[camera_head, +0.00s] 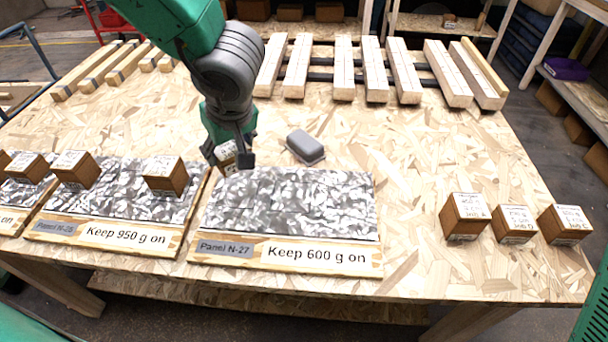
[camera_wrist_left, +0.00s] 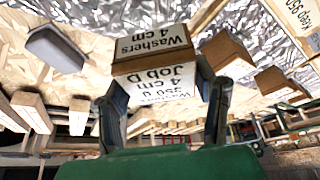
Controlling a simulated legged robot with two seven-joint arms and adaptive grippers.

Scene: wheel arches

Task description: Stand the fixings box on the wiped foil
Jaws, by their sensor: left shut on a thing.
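My left gripper (camera_head: 229,158) is shut on a small brown box with a white label (camera_head: 225,151), just behind the back edge of the foil panel marked N-27 (camera_head: 290,205). In the left wrist view the held box (camera_wrist_left: 154,62) reads "Washers 4 cm Job D" and sits between both fingers. The N-27 foil is crinkled silver, with nothing standing on it, and its front strip reads "Keep 600 g on". Whether the box touches the table is unclear. My right gripper is not in view.
A grey rounded block (camera_head: 305,147) lies behind the N-27 panel. The neighbouring foil panel (camera_head: 122,205), marked "Keep 950 g on", carries boxes, one at its right (camera_head: 165,176). Three labelled boxes (camera_head: 515,224) stand at the right. Wooden battens (camera_head: 345,70) lie along the back.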

